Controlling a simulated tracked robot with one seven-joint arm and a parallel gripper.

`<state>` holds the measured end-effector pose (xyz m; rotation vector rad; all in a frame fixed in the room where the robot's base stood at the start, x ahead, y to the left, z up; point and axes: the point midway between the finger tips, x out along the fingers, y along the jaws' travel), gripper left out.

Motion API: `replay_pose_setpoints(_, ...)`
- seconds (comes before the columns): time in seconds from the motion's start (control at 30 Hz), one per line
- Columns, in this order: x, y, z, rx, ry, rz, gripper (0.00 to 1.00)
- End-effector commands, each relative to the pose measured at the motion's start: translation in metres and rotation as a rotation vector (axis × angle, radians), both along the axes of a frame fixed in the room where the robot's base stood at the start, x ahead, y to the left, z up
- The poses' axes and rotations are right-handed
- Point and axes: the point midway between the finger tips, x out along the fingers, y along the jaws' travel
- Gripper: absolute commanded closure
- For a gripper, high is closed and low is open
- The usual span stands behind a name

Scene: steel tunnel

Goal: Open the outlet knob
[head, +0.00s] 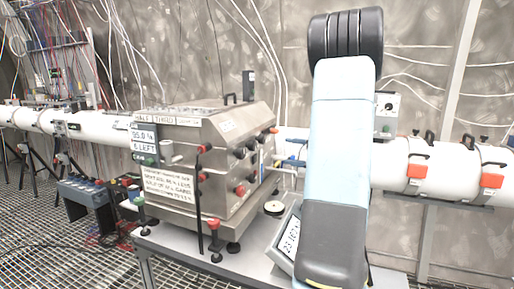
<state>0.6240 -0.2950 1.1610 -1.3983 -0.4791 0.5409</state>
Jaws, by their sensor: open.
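A steel box (228,120) stands on a metal table left of centre. A red knob (240,189) sits lower on the same face. A valve with a pale round part (165,147) is on the box's left side. I cannot tell which of these is the outlet knob, as the labels are too small to read. My arm rises in front, right of centre, with pale blue and dark links. My gripper is not in view.
A white pipe (455,172) with red-orange clamps runs right, behind my arm; another white pipe (88,125) runs left. A tilted label panel (285,243) and a small round disc (274,208) are on the table (190,262).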

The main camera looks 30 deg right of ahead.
Motion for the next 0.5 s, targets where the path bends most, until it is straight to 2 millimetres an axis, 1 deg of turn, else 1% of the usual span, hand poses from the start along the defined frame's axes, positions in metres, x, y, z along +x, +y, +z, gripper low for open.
replay_pose_setpoints(0.5,-0.0023,-0.0030,0.0029,0.709,0.551,-0.002,0.31)
